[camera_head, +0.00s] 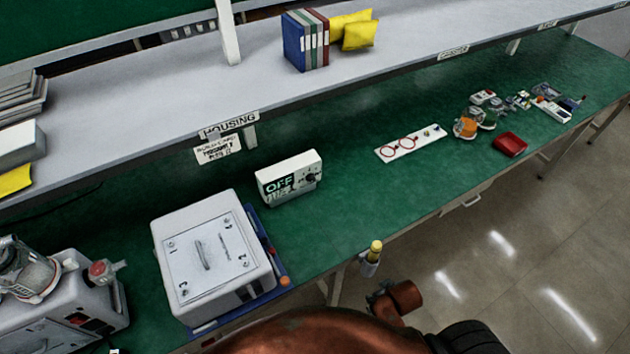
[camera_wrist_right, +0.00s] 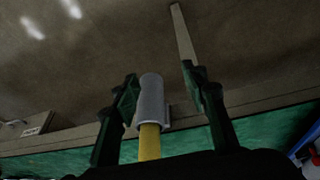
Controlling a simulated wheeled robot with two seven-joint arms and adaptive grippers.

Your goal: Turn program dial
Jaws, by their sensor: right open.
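A large white box (camera_head: 185,291) stands on the green bench at the lower left. Its square top plate bears numbers near the corners and a grey pointer-like dial (camera_head: 206,256) in the middle. A smaller white box (camera_head: 265,191) with an "OFF" display and a black knob (camera_head: 311,177) stands behind it to the right. My right gripper (camera_wrist_right: 158,72) is open, its green fingers on either side of a grey cylinder (camera_wrist_right: 151,100) with a yellow part (camera_wrist_right: 149,142); contact cannot be told. My left gripper is not in view.
A sign under the shelf (camera_head: 218,149) mentions a program, its small text blurred. A grey machine (camera_head: 70,300) is at the left; several small parts and a red box (camera_head: 510,144) are at the right.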

